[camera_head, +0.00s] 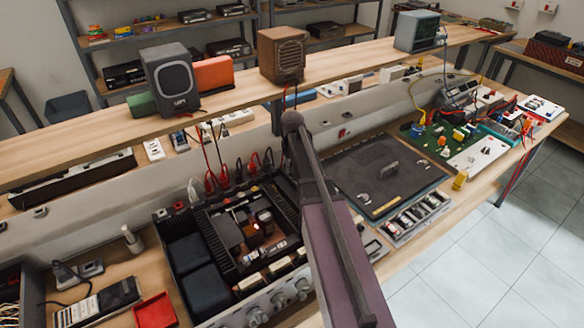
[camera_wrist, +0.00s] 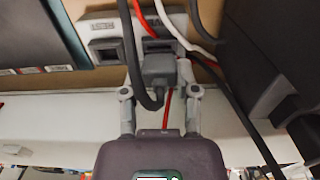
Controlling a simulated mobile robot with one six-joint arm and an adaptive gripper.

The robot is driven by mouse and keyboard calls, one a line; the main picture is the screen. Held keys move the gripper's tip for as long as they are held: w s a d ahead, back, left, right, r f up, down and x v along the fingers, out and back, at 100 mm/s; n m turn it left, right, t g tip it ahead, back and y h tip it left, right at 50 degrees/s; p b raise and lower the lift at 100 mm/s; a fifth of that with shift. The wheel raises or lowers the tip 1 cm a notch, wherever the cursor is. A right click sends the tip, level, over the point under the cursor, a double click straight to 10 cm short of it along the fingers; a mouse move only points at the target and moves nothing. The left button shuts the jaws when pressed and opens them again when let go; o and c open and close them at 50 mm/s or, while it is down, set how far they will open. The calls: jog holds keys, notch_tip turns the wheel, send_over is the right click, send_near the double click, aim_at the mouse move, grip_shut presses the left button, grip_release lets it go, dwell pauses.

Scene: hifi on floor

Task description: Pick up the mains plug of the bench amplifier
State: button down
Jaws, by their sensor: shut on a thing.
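The bench amplifier (camera_head: 265,301) sits open-topped on the bench in the head view, with dark heatsinks and a row of front knobs. In the wrist view its mains plug, a dark grey block (camera_wrist: 158,71) with a black cable, lies between the two fingers of my gripper (camera_wrist: 158,93). The gripper is shut on the plug. The plug overlaps the lower edge of a light grey socket strip (camera_wrist: 104,27); I cannot tell whether it is seated in a socket. In the head view my arm reaches toward the back of the bench, and the gripper and plug are hidden.
Red, white and black cables (camera_wrist: 210,40) hang close around the plug. Dark boxes stand at both sides in the wrist view. A raised wooden shelf (camera_head: 345,65) with a speaker (camera_head: 172,80) runs above the back of the bench. A dark mat (camera_head: 375,172) lies right of the arm.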

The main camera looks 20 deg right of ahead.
jog(key=shift+r+p, duration=4.5)
jog(key=shift+r, duration=0.2)
jog(key=shift+s, duration=0.1)
